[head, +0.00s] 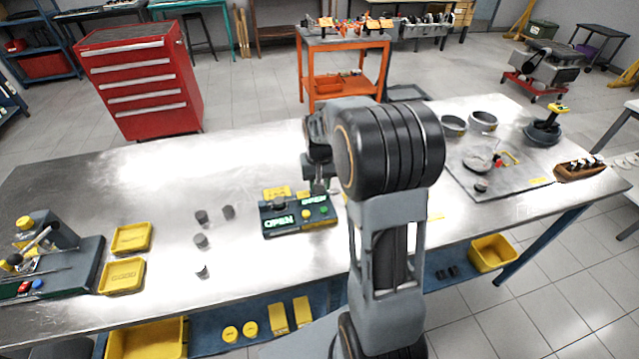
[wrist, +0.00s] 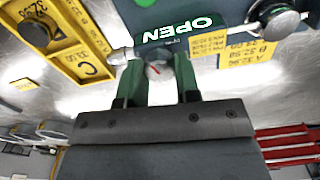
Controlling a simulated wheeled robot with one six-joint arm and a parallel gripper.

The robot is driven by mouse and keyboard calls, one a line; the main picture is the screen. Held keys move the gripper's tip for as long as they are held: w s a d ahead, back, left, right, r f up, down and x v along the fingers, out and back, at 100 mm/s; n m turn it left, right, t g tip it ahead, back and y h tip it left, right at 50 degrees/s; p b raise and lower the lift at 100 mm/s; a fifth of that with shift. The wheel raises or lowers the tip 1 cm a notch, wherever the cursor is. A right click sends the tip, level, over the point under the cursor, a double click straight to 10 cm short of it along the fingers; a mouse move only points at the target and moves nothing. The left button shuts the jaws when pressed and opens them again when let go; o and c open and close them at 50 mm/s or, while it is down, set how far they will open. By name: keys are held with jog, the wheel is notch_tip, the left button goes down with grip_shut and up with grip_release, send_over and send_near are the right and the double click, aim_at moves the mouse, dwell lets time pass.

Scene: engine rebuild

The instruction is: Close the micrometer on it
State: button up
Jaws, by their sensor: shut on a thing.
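The micrometer (head: 300,216) is a dark block on the steel bench, with glowing green OPEN displays and yellow and green buttons. It also shows at the top of the wrist view (wrist: 185,32), with one OPEN display upside down there. My gripper (wrist: 157,76) has its green fingers on both sides of a small grey round part (wrist: 156,69) with a red mark, and is shut on it. Silver rod ends show on both sides of the part; I cannot tell whether they touch it. In the head view, my arm partly hides the gripper and the micrometer's far side.
Several dark cylinders (head: 201,241) stand left of the micrometer. Two yellow trays (head: 122,276) lie further left. A yellow tray marked C (wrist: 82,52) and a yellow number label (wrist: 246,52) are near my fingers. A grey mat (head: 466,183) with parts lies at right.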

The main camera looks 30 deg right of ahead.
jog(key=n, duration=1.3)
jog(key=shift+n+b, duration=0.3)
jog(key=shift+b, duration=0.05)
dwell(0.4)
jog(key=o, duration=0.9)
jog(key=shift+r, duration=0.1)
notch_tip(320, 180, up, 14)
jog(key=shift+f, duration=0.15)
dwell(0.4)
